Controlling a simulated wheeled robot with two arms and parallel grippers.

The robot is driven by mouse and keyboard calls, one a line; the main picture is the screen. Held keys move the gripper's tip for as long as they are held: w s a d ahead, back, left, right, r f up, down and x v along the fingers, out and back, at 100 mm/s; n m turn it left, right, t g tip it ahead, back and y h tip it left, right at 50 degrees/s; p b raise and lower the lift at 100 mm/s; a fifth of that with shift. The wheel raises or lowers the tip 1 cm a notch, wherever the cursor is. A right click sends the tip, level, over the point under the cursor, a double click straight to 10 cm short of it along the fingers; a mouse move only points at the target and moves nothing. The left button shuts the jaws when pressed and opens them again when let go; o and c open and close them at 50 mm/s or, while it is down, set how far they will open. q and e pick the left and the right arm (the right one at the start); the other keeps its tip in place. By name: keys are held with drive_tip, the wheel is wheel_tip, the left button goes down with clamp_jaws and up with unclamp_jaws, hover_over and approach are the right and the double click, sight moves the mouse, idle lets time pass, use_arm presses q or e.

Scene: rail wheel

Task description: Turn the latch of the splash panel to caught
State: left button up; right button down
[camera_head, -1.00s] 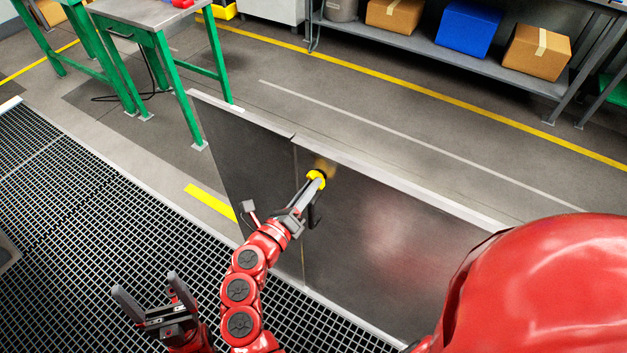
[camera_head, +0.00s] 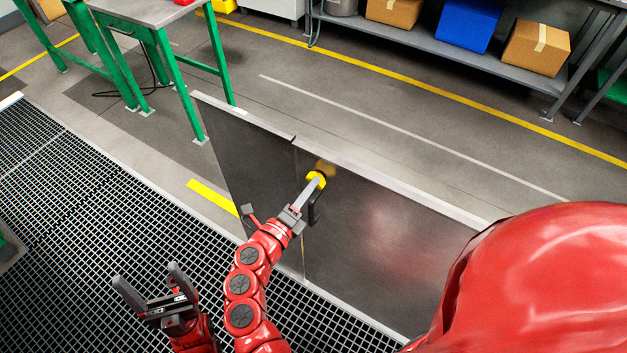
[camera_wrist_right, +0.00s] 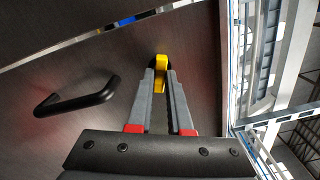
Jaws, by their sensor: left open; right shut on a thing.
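The splash panel (camera_head: 375,235) is a dark metal sheet standing upright at the edge of the grating. Its yellow latch (camera_head: 317,180) sits near the top edge, beside the panel's vertical seam. My right gripper (camera_head: 312,186) is shut on the latch. In the right wrist view, the yellow latch (camera_wrist_right: 160,72) is between the fingertips of the right gripper (camera_wrist_right: 161,80). A black handle (camera_wrist_right: 80,97) is on the panel left of the fingers there. My left gripper (camera_head: 146,280) is open and empty over the grating, away from the panel.
Dark grating (camera_head: 70,210) covers the floor on my side. Green-legged tables (camera_head: 165,65) stand beyond the panel at left. A shelf (camera_head: 420,45) with boxes is at the back. A red rounded body (camera_head: 545,285) blocks the lower right.

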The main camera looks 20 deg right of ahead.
drive_tip(key=shift+r+n+p, duration=0.1)
drive_tip(key=shift+n+p, duration=0.3)
drive_tip(key=shift+p, duration=0.05)
drive_tip(key=n+p, duration=0.2)
drive_tip(key=n, duration=0.1)
drive_tip(key=shift+p, duration=0.4)
drive_tip(key=c, duration=0.7)
unclamp_jaws()
drive_tip(key=v, duration=0.7)
